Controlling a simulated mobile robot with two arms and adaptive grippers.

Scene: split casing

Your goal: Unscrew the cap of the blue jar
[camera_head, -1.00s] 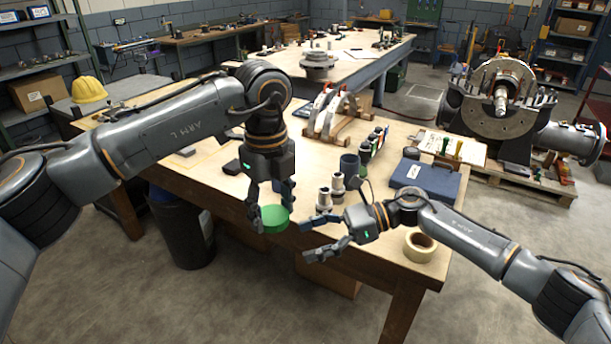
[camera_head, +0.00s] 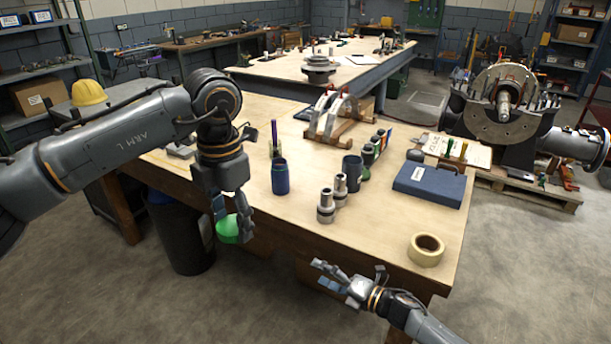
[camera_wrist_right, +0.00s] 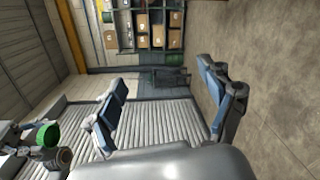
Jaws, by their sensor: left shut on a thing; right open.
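The blue jar (camera_head: 280,178) stands upright on the wooden table near its front edge, and no cap shows on its top. My left gripper (camera_head: 232,222) is shut on a round green cap (camera_head: 228,229), held beyond the table's front edge, left of the jar and apart from it. The green cap also shows at the left of the right wrist view (camera_wrist_right: 47,134). My right gripper (camera_head: 340,276) is open and empty, low in front of the table; its spread fingers (camera_wrist_right: 166,102) show nothing between them in the right wrist view.
Two metal fittings (camera_head: 326,206) and a dark blue cup (camera_head: 352,167) stand right of the jar. A tape roll (camera_head: 426,250) and a blue case (camera_head: 429,184) lie further right. A black bin (camera_head: 180,235) stands below the table's front edge.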

